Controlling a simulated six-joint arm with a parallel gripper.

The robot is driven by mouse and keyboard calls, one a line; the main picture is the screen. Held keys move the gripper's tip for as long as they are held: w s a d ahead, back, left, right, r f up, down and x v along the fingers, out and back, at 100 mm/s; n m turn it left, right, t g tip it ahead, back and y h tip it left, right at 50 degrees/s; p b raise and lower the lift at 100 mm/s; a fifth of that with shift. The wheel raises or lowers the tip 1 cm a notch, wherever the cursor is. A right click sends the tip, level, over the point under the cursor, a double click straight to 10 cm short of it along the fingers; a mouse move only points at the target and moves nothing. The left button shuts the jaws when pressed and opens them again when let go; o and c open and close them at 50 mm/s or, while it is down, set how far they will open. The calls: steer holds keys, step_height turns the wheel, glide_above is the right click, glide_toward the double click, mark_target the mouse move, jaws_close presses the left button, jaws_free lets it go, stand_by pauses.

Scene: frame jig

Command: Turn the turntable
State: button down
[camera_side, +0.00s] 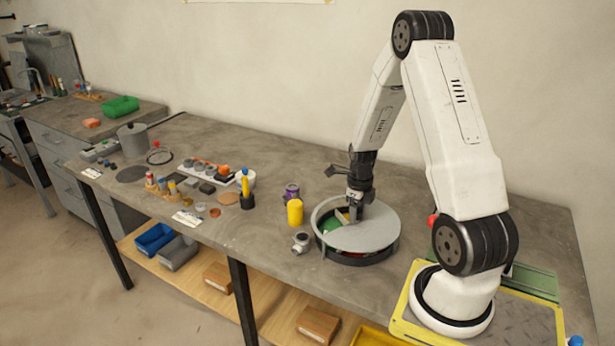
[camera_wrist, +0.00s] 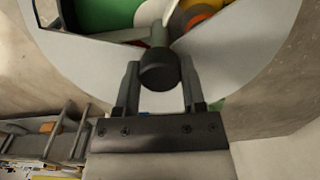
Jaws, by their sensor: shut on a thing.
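The turntable (camera_side: 372,236) is a round unit with a light grey top over a dark base, standing on the bench in front of my arm. A wedge-shaped opening in its top shows green, white and some red and orange inside. In the wrist view its pale top (camera_wrist: 235,60) fills the upper picture. A dark round knob (camera_wrist: 159,70) on a grey bar sits above the top. My gripper (camera_side: 354,212) is low over the turntable. In the wrist view the two fingers of my gripper (camera_wrist: 160,82) are on either side of the knob, shut on it.
A yellow cylinder (camera_side: 295,212), a purple can (camera_side: 291,192) and a small grey and white part (camera_side: 301,242) stand just left of the turntable. The bench behind the turntable is mostly clear.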

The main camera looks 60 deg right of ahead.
steer(key=shift+m, duration=2.5)
steer(key=shift+c, duration=0.9)
jaws_free()
steer(key=shift+r, duration=0.1)
steer(key=shift+r, duration=3.85)
